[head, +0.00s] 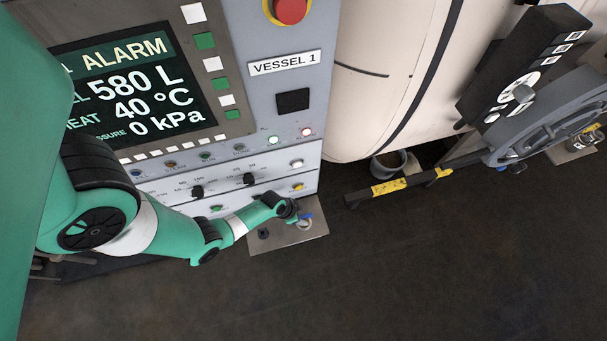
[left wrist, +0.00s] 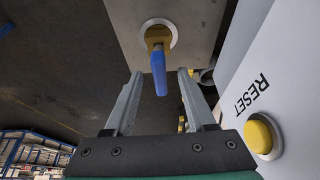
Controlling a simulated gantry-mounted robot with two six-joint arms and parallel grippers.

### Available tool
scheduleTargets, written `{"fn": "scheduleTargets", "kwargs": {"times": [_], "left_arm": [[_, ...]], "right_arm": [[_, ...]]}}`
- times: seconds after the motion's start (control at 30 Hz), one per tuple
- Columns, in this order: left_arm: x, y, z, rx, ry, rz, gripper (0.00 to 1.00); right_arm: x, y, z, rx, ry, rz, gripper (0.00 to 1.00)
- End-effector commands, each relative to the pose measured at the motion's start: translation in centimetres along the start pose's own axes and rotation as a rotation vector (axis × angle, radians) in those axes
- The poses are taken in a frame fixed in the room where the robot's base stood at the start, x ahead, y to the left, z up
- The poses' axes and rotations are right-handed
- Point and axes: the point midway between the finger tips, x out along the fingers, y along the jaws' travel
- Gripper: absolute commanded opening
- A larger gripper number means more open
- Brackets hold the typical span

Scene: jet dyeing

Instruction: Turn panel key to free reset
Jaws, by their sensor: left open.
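The panel key is a blue handle (left wrist: 159,74) with a brass-yellow shank, set in a pale round lock ring (left wrist: 172,32) on a metal plate. In the head view the blue key (head: 306,215) shows small on the steel shelf plate (head: 272,240) below the control panel. My left gripper (left wrist: 160,73) is open, its two fingers on either side of the blue handle, with a visible gap on each side. In the head view my left gripper (head: 293,212) is right by the key and partly hides it. The yellow RESET button (left wrist: 260,136) is beside the gripper. My right gripper is not in view.
The control panel's screen (head: 130,85) reads ALARM, 580 L, 40 °C, 0 kPa. A red emergency button (head: 290,8) is above. A pale vessel (head: 375,75) and a black-and-yellow rail (head: 390,187) are to the right. The dark floor in front is clear.

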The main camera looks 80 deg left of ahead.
Motion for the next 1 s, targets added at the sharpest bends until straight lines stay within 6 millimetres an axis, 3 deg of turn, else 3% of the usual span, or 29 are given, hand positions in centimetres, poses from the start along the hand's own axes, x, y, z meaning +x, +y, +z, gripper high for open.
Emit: {"fn": "scheduleTargets", "kwargs": {"times": [0.03, 0.13, 0.47, 0.77, 1.0], "left_arm": [[1.2, 0.0, 0.1, 0.001, -0.001, 0.001, 0.56], [2.0, 0.0, 0.0, 0.001, 0.000, 0.001, 0.56], [2.3, 0.0, -0.1, 0.000, 0.001, 0.000, 0.56], [2.3, 0.0, 0.0, 0.001, 0.001, 0.000, 0.03], [2.3, 0.0, 0.0, 0.001, 0.000, 0.000, 0.00]], "right_arm": [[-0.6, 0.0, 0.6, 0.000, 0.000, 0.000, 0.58], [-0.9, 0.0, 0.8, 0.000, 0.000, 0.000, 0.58], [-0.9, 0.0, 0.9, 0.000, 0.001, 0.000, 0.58], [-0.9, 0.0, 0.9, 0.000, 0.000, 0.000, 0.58], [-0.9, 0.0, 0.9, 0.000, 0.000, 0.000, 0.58]]}}
